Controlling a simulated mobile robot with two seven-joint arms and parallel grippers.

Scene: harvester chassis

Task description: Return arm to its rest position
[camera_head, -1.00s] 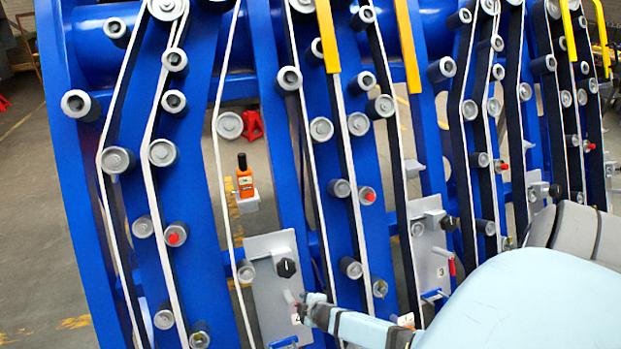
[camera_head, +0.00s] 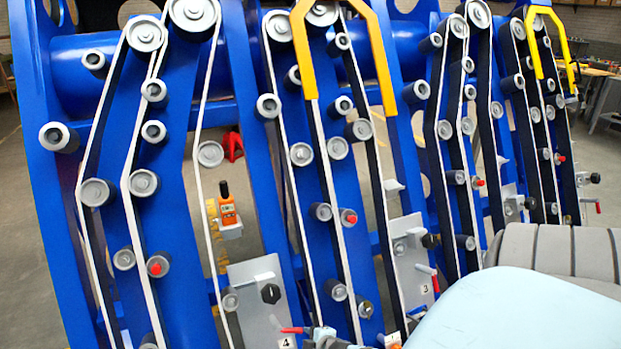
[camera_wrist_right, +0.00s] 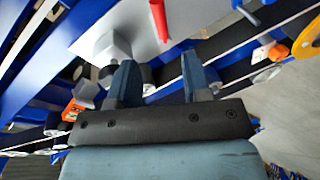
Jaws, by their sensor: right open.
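My right arm (camera_head: 520,312) is light blue and comes in at the lower right of the head view. Its gripper is at the bottom edge there, partly cut off, near the grey plate (camera_head: 262,300) marked 4. In the right wrist view my right gripper (camera_wrist_right: 160,80) has its two dark blue fingers apart, with nothing held between them. Beyond the fingers are a grey plate (camera_wrist_right: 125,30) and a red lever (camera_wrist_right: 159,20). I cannot tell whether a finger touches anything. My left gripper is not in view.
The blue harvester chassis (camera_head: 190,200) with rollers and belts fills the head view. An orange device (camera_head: 228,208) sits on a small ledge. Yellow handles (camera_head: 383,60) stick out at the top. Open floor (camera_head: 25,240) shows at the far left.

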